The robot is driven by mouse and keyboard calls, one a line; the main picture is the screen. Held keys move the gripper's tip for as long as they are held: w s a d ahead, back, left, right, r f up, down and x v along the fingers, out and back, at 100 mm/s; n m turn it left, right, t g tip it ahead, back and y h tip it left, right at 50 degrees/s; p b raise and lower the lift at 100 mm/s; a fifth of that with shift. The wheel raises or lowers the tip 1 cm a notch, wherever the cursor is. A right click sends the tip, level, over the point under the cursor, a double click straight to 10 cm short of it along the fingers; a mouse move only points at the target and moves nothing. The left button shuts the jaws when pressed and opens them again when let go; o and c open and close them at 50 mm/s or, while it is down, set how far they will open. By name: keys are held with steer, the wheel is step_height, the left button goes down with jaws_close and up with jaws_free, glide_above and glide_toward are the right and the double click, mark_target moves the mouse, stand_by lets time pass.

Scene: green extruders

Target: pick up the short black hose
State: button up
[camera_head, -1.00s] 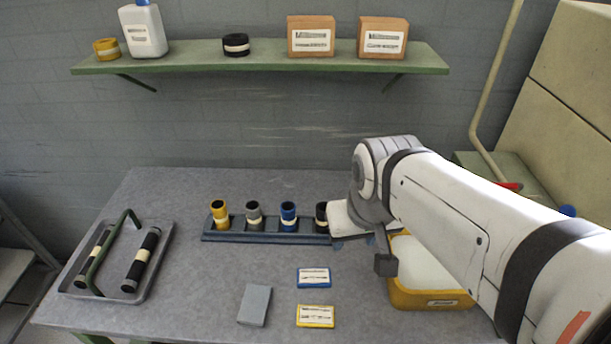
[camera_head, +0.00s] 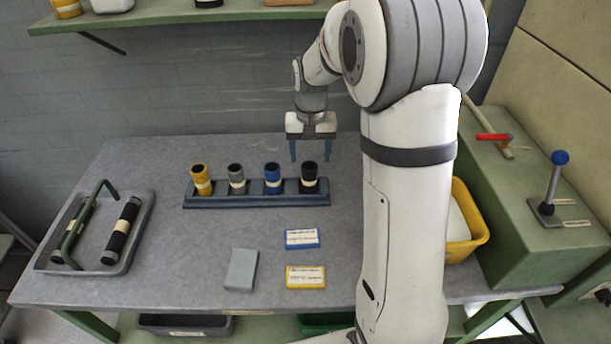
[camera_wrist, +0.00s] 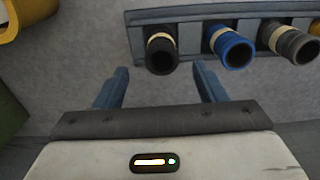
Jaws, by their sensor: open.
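The short black hose (camera_head: 309,178) with a cream band stands upright in the right-hand slot of a blue-grey rack (camera_head: 258,201). It also shows in the wrist view (camera_wrist: 161,52), its open end facing the camera. My gripper (camera_head: 308,150) is open and empty, fingers pointing down, above and behind the rack's right end. In the wrist view my two blue fingers (camera_wrist: 160,84) are spread, with the black hose beyond them and between their lines. The hose appears apart from both fingers.
Blue (camera_head: 272,178), grey (camera_head: 236,178) and yellow (camera_head: 201,179) hoses share the rack. A tray (camera_head: 112,266) with two long black hoses is at left. Two labelled cards (camera_head: 302,238) and a grey block (camera_head: 241,269) lie in front. A yellow bin (camera_head: 472,222) is at right.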

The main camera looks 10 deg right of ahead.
mark_target(309, 174)
step_height(309, 174, down, 8)
steer(key=shift+a+r+p, duration=0.1)
steer(key=shift+r+p, duration=0.1)
steer(key=shift+p, duration=0.35)
steer(key=shift+c, duration=0.6)
